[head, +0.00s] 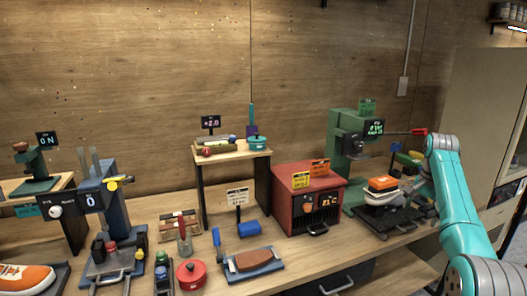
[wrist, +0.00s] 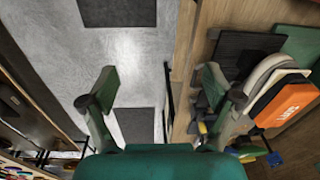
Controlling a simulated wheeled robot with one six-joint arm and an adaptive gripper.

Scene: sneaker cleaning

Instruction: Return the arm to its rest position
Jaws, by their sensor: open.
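My gripper (wrist: 160,88) is open and empty in the wrist view, with its two fingers wide apart. The gap between them lies over the grey floor and the edge of the wooden bench. My teal arm stands at the right in the head view, bent at the elbow, and the gripper itself is hidden there. An orange-topped item (head: 383,184) rests on the dark base of the green machine (head: 345,135). This orange-topped item also shows in the wrist view (wrist: 287,101), to the right of my right finger, with a pale layer beneath it.
The green machine's red-tipped lever (head: 419,131) reaches close to my arm's elbow. A red oven-like box (head: 308,200) stands left of that machine. A blue press (head: 97,205), a red pot (head: 190,273) and an orange sneaker (head: 25,277) are farther left. Open floor (wrist: 130,50) shows beyond the bench edge.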

